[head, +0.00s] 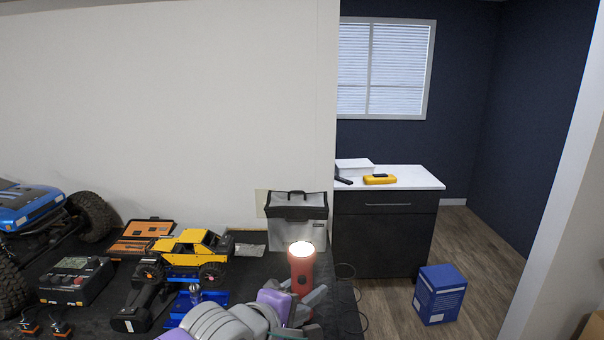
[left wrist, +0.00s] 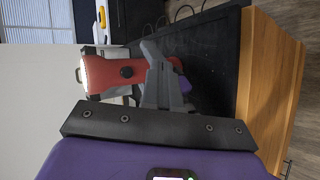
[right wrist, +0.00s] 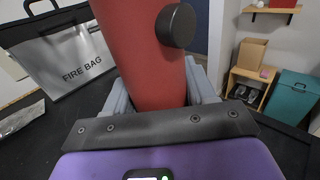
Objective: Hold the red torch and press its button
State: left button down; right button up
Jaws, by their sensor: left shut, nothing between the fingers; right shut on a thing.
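The red torch (head: 302,272) stands upright near the right end of the dark table, its top glowing bright white. In the right wrist view my right gripper (right wrist: 158,90) is shut around the torch's red body (right wrist: 140,45), one grey finger on each side. A round black button (right wrist: 176,25) sticks out from the body above the fingers. My left gripper (head: 298,310) is shut and empty beside the torch. In the left wrist view its fingers (left wrist: 160,75) overlap the torch, close to the button (left wrist: 126,72); I cannot tell whether they touch it.
A silver fire bag (head: 298,222) stands behind the torch. A yellow toy truck (head: 190,248), an orange case (head: 142,238), a black charger box (head: 76,282) and a large blue crawler (head: 28,210) fill the table's left. A blue box (head: 440,294) stands on the floor.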

aim_at(302, 280)
dwell(0.4)
pick_arm(q)
jog(key=s, duration=0.4)
jog(key=shift+s+d+r, duration=0.1)
jog(key=shift+d+r, duration=0.1)
jog(key=shift+d, duration=0.05)
jog(key=w, duration=0.8)
jog(key=shift+w, duration=0.4)
jog(key=shift+w+a, duration=0.1)
jog(key=shift+w, duration=0.05)
dwell(1.8)
jog(key=shift+w, duration=0.25)
